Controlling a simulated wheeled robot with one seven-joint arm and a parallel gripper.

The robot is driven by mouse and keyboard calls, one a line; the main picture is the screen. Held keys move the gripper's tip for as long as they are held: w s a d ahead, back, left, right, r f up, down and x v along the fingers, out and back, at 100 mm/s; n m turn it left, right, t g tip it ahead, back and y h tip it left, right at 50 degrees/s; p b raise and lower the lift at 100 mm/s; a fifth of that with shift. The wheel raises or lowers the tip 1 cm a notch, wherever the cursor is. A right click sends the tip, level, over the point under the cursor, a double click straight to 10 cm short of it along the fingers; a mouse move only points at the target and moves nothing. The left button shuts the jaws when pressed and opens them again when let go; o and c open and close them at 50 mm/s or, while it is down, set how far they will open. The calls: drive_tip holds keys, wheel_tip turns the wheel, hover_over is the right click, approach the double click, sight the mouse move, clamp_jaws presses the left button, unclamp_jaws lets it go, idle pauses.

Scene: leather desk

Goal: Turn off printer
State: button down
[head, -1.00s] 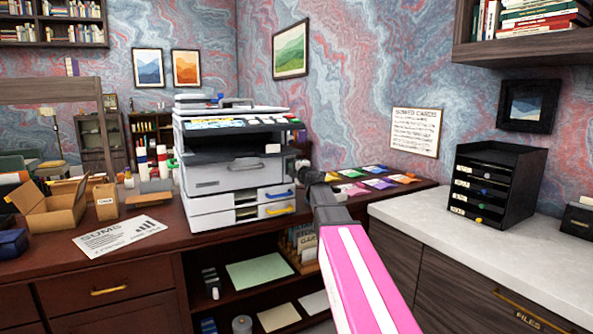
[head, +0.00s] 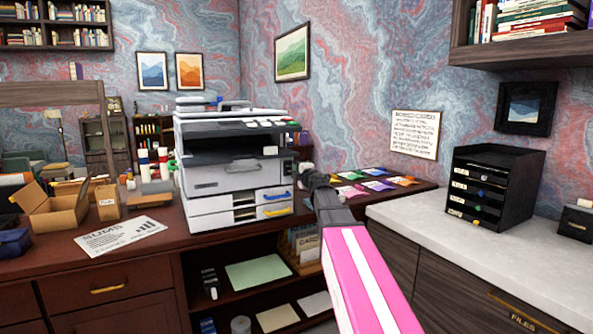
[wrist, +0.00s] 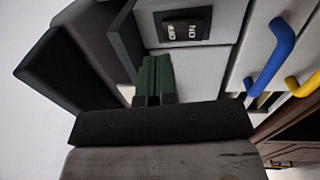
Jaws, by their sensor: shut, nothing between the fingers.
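The white and grey printer (head: 228,178) stands on the dark wooden desk, left of centre in the head view. A small black switch panel (head: 287,167) is at the right of its front. In the wrist view the switch (wrist: 187,28) has two pale lettered parts, apparently reading ON turned over; its setting is unclear. My gripper (head: 305,168) is just right of the switch in the head view, seemingly apart from it. In the wrist view its green fingers (wrist: 154,78) are shut and empty, below the switch panel.
Blue and yellow handles (head: 277,196) mark the printer's lower drawers. Coloured cards (head: 375,184) lie on the desk to the right. A black drawer organizer (head: 494,186) stands on the pale counter. An open cardboard box (head: 52,207) is at left.

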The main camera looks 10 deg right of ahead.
drive_tip(key=r+v, duration=0.2)
drive_tip(key=v, duration=0.6)
drive_tip(key=shift+s, duration=0.35)
drive_tip(key=shift+f, duration=0.1)
drive_tip(key=s+d+f+m+g+h, duration=0.2)
drive_tip(key=f+m+h, duration=0.2)
drive_tip(key=f+m, duration=0.3)
drive_tip(key=s+d+f+m+g+h, duration=0.2)
drive_tip(key=d+f+m+h, duration=0.15)
drive_tip(key=f, duration=0.65)
drive_tip(key=s+d+f+m+g+h, duration=0.2)
drive_tip(key=f+m+h, duration=0.2)
drive_tip(key=f+m, duration=0.35)
drive_tip(key=s+a+f+m+g+y, duration=0.1)
drive_tip(key=s+a+f+g, duration=0.3)
drive_tip(key=s+f, duration=0.6)
drive_tip(key=s+a+f+m+g+y, duration=0.2)
drive_tip(key=s+a+f+g+y, duration=0.2)
drive_tip(key=s+f+g, duration=0.4)
wheel_tip(320, 180, down, 4)
drive_tip(key=shift+s+a+r+m, duration=0.1)
drive_tip(key=shift+s+a+m, duration=0.2)
drive_tip(key=shift+s+a, duration=0.65)
